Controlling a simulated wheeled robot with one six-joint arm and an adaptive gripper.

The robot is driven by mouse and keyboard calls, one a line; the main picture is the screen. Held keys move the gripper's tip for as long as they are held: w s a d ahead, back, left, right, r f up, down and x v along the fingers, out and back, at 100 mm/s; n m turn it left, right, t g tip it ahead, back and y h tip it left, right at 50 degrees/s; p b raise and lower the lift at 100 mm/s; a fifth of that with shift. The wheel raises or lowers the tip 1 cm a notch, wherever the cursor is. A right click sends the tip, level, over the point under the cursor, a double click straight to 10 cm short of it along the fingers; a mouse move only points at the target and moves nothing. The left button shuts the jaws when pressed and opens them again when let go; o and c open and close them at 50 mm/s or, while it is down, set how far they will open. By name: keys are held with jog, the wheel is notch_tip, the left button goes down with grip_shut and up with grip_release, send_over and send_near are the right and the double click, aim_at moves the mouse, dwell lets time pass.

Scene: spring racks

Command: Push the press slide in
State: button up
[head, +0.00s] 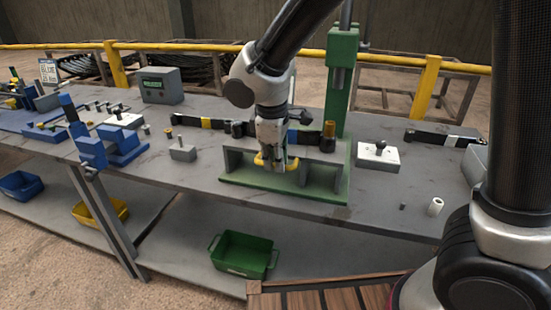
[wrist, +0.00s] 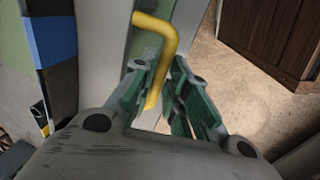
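The press has a green frame and base (head: 285,185) with a grey block on top, and stands on the grey workbench. The slide's yellow bent handle (head: 262,161) shows at the front of the press. My gripper (head: 274,160) points down at this handle. In the wrist view, the yellow handle (wrist: 164,40) runs down between the green-padded fingers of my gripper (wrist: 162,68). My gripper hides much of the slide in the head view.
A green upright column (head: 340,85) rises behind the press. A white block with a black knob (head: 379,155) stands to its right, a small grey block (head: 183,152) to its left. A blue clamp fixture (head: 105,145) stands farther left.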

grip_shut()
jog(key=shift+w, duration=0.1)
jog(key=w+d, duration=0.3)
jog(key=w, duration=0.5)
jog(key=w+d, duration=0.3)
jog(key=w, duration=0.5)
jog(key=shift+w+r, duration=0.15)
jog(key=o, duration=0.6)
grip_release()
jog(key=shift+w, duration=0.1)
